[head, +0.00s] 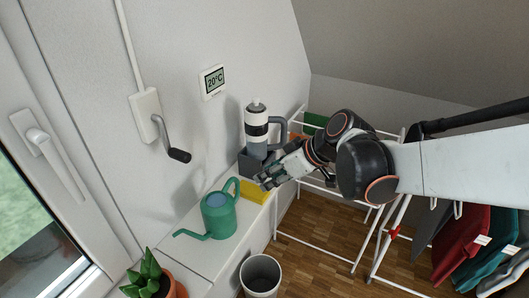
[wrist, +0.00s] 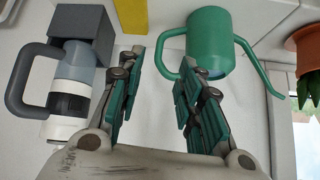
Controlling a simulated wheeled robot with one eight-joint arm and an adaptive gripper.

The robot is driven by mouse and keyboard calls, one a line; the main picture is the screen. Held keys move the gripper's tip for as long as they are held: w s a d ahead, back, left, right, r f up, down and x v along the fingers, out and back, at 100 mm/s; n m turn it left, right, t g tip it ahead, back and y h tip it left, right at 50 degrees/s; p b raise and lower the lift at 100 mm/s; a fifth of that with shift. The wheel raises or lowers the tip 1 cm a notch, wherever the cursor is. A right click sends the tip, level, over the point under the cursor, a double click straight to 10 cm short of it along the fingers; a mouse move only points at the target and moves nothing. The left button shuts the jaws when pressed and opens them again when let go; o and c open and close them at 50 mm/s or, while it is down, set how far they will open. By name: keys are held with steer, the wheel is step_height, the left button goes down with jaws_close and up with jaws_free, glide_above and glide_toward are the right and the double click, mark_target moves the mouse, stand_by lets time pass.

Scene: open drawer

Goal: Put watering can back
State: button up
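The green watering can (head: 219,217) stands upright on the white ledge in the head view. Its spout points left and its handle is on the right side. It also shows in the wrist view (wrist: 210,38), beyond the right finger, with its spout to the right and its handle to the left, near that finger's tip. My gripper (head: 266,183) hangs right of the can and above the ledge's edge, apart from the can. In the wrist view my gripper's (wrist: 160,62) fingers are spread with nothing between them.
A white and grey jug (head: 256,128) with a dark block (head: 248,164) stands behind my gripper. A yellow block (head: 254,191) lies between can and jug. A potted plant (head: 150,280) is at the front left. A white rack (head: 310,244) and bin (head: 261,272) stand on the floor.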

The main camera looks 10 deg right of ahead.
steer(key=s+d+r+m+h, duration=0.1)
steer(key=s+d+m+h, duration=0.2)
steer(key=s, duration=0.5)
steer(key=s+d+r+m+t+h, duration=0.1)
steer(key=s+d+r+m+h, duration=0.1)
steer(key=s+d+m, duration=0.3)
steer(key=s+h, duration=0.1)
steer(key=s, duration=0.1)
steer(key=shift+s+d+t, duration=0.15)
steer(key=shift+s+t, duration=0.15)
steer(key=shift+s, duration=0.05)
stand_by(0.3)
